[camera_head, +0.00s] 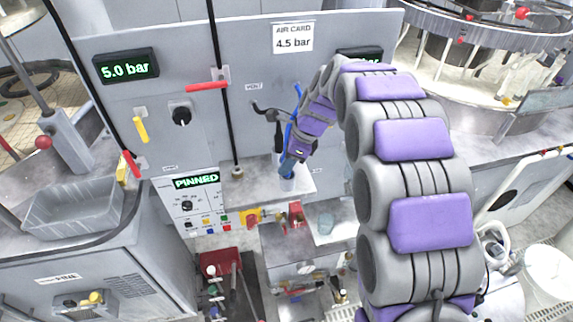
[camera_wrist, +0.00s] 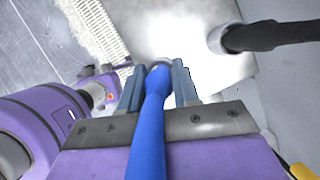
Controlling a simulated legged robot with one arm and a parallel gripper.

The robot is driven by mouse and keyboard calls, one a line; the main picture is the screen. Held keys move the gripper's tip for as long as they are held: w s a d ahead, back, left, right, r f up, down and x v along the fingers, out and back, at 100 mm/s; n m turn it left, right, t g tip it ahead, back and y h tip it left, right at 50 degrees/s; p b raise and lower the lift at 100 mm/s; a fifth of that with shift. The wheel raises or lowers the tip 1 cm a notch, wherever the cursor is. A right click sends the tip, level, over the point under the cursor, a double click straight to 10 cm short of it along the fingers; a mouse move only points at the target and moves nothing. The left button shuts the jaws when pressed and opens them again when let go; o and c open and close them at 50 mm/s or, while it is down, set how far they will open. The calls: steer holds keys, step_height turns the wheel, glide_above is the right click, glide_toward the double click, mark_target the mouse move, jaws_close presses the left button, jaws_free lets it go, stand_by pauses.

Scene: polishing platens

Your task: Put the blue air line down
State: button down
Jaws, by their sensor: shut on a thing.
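The blue air line (camera_wrist: 150,125) runs down the middle of the wrist view, with its end between the two grey fingers of my gripper (camera_wrist: 158,85). My gripper is shut on it. In the head view the blue air line (camera_head: 289,166) hangs at my gripper (camera_head: 288,175), in front of the grey panel and over a small pale shelf (camera_head: 262,186). My arm hides part of the panel and the right display. In the wrist view a pale surface lies beyond the fingertips; I cannot tell whether the line touches it.
A black hose or handle (camera_wrist: 270,36) juts in close at the right of the fingers. The panel carries a red lever (camera_head: 206,86), a yellow handle (camera_head: 140,130) and a black knob (camera_head: 181,115). A clear tray (camera_head: 72,208) stands at left.

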steer(key=shift+f, duration=0.45)
steer(key=shift+d+r, duration=0.1)
steer(key=shift+d, duration=0.15)
steer(key=c, duration=0.8)
jaws_free()
steer(key=shift+a, duration=0.15)
steer(key=p+v, duration=0.2)
steer(key=v, duration=1)
steer(key=s+d+f+n+h, duration=0.1)
steer(key=s+d+n, duration=0.3)
steer(key=s, duration=0.9)
steer(key=s+d+f+n+g+h, duration=0.1)
steer(key=s+d+n, duration=0.3)
steer(key=s+n, duration=0.4)
steer(key=s+d+f+n+g+h, duration=0.1)
steer(key=s+n, duration=0.5)
steer(key=s, duration=1.2)
step_height(320, 180, down, 2)
steer(key=d+h, duration=0.1)
steer(key=d, duration=0.2)
steer(key=shift+s+f, duration=0.15)
steer(key=shift+s, duration=0.2)
